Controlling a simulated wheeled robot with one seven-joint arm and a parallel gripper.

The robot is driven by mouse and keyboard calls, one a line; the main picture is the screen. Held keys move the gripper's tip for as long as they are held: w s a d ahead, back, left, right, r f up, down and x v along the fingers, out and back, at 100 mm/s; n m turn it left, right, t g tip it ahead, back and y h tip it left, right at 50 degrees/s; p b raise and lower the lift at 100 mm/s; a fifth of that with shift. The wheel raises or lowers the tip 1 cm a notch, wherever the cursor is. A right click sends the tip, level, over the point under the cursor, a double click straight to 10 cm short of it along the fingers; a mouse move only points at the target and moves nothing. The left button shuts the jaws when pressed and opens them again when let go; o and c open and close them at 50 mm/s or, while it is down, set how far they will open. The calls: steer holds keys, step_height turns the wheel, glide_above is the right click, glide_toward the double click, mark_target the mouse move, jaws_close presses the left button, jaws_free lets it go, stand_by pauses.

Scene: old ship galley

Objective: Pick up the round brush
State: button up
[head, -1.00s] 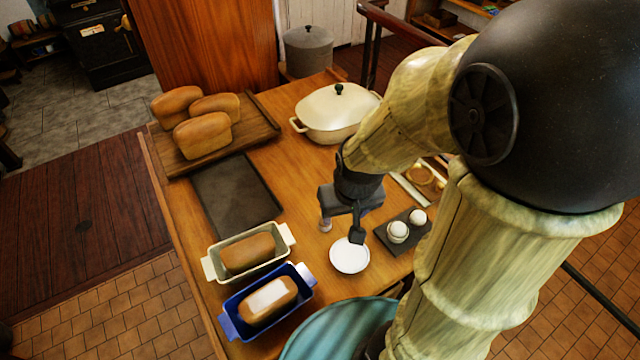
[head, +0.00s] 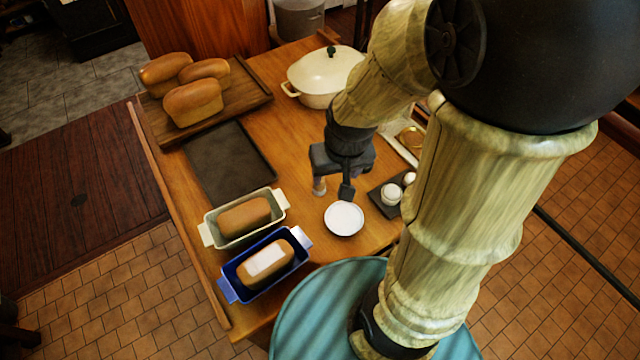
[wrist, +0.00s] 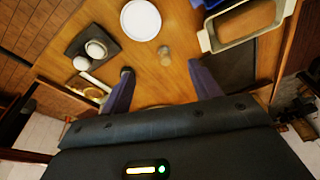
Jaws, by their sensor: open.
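A small upright tan item with a pale end, apparently the round brush (head: 319,186), stands on the wooden table behind and left of a white saucer. It shows in the wrist view (wrist: 164,53) just beyond the fingertips, between their lines. My gripper (head: 333,181) is open and empty, pointing down over the table close to the brush. In the wrist view the two dark fingers (wrist: 161,69) are spread wide apart, with bare wood between them. The brush does not appear to be touched by either finger; its exact height against them is hard to tell.
The white saucer (head: 344,219) lies close in front. A dark tray with white round items (head: 391,194) is to the right. Loaf tins, one cream (head: 210,230) and one blue (head: 240,291), stand left. A lidded cream pot (head: 325,72) is behind, a dark flat tray (head: 225,160) at left.

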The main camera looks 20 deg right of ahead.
steer(key=w+a+f+m+g+h+p, duration=0.1)
steer(key=w+f+m+p, duration=0.4)
steer(key=w, duration=0.6)
steer(key=shift+w+f+p, duration=0.15)
steer(key=shift+f+p, duration=0.2)
steer(key=shift+f, duration=0.25)
steer(key=shift+a+f, duration=0.1)
steer(key=f, duration=0.4)
steer(key=w+f, duration=0.1)
steer(key=f, duration=0.7)
steer(key=shift+w+d+p, duration=0.35)
steer(key=shift+d, duration=0.05)
